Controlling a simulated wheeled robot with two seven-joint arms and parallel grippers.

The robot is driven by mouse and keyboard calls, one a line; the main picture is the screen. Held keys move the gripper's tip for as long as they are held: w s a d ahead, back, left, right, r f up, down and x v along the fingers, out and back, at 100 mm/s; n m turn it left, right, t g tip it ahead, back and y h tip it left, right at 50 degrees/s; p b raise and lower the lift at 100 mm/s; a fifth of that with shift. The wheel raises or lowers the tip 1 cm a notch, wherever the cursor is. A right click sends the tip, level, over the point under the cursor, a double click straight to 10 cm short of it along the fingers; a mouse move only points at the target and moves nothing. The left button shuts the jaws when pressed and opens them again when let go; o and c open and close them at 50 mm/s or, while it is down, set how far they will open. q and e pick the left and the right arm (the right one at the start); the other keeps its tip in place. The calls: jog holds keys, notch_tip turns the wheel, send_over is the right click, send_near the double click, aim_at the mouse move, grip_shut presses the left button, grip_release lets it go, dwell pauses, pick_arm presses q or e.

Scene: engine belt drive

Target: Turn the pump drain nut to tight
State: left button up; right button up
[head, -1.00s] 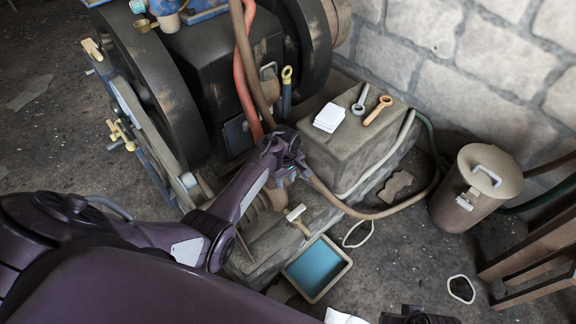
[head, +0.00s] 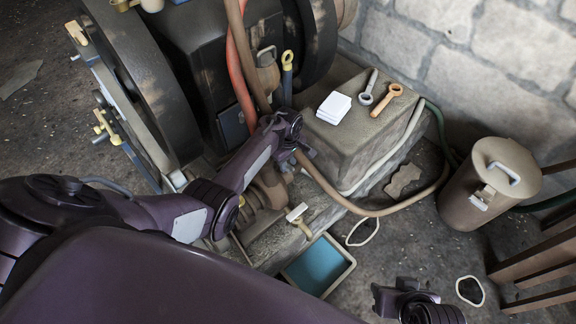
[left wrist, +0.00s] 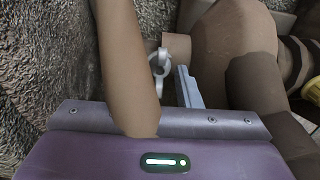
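My left gripper (head: 285,130) reaches in beside the engine, next to the hoses, at the near side of the concrete block. Its fingertips are hidden in the head view. In the left wrist view the purple gripper body fills the bottom, with a brown hose running down in front of it. Beyond it are a small pale ring-shaped fitting (left wrist: 158,64) and a grey flat bar (left wrist: 187,88), next to a large brown rounded body (left wrist: 238,60). I cannot tell which part is the drain nut. My right gripper (head: 418,302) is at the lower right, away from the engine, its fingers unclear.
A grey wrench (head: 368,88), an orange wrench (head: 386,100) and white cards (head: 334,107) lie on the concrete block (head: 352,146). A blue-bottomed tray (head: 320,266), a pale-headed tool (head: 298,214) and a lidded can (head: 488,190) stand nearby. Hoses (head: 375,212) cross the floor.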

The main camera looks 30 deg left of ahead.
pick_arm(q)
jog(key=shift+f, duration=0.35)
pick_arm(e)
jog(key=shift+a, duration=0.3)
pick_arm(q)
grip_shut()
jog(key=shift+r, duration=0.1)
jog(key=shift+m+p, duration=0.45)
jog(key=shift+m, duration=0.55)
jog(key=shift+m+p, duration=0.3)
jog(key=shift+m, duration=0.3)
pick_arm(e)
jog(key=shift+s+d+r+g+h, duration=0.1)
jog(key=shift+s+d+g+h, duration=0.05)
jog(key=shift+d, duration=0.35)
jog(key=shift+s+d+g+h, duration=0.1)
jog(key=shift+d+g+h, duration=0.05)
jog(key=shift+d, duration=0.35)
pick_arm(q)
grip_release()
